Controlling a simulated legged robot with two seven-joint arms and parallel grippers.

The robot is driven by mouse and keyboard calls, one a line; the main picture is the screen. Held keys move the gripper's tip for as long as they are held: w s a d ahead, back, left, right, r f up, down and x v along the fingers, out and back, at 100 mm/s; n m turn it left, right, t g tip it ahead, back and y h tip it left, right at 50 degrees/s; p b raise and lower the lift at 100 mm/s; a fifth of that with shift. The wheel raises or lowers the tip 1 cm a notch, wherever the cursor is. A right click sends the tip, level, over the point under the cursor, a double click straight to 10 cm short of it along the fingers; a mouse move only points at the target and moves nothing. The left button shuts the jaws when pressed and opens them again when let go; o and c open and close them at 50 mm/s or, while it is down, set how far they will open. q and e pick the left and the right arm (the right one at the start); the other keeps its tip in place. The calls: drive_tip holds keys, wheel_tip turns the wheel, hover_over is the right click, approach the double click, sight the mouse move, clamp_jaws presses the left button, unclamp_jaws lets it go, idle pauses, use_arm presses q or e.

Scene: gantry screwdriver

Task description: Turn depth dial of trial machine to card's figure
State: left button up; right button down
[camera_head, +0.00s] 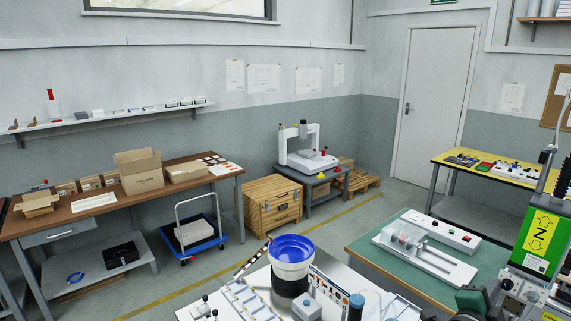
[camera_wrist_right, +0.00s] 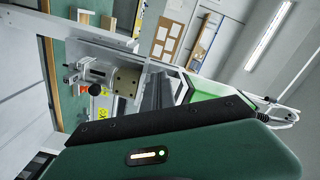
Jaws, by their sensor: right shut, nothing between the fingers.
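A screwdriver machine with a green head and a yellow arrow label (camera_head: 540,233) stands at the right edge of the head view, cut off by the frame. Below the label is a grey panel (camera_head: 522,286) with small dark knobs; no dial figures can be read. My right gripper (camera_head: 480,299) is shut and empty at the bottom right, close to this panel; contact cannot be told. The right wrist view shows a black round knob (camera_wrist_right: 97,90) beside an orange button (camera_wrist_right: 83,88). No readable card figure shows. My left gripper is out of view.
A green bench (camera_head: 362,251) holds a white fixture (camera_head: 425,258). A white table in front bears a blue-lined bucket (camera_head: 291,252) and small parts. Another white gantry machine (camera_head: 308,153) stands at the back. A yellow-topped bench (camera_head: 450,153) is at the right.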

drive_tip(key=b+v, duration=0.1)
drive_tip(key=v, duration=0.5)
drive_tip(key=shift+w+a+f, duration=0.2)
drive_tip(key=shift+f, duration=0.05)
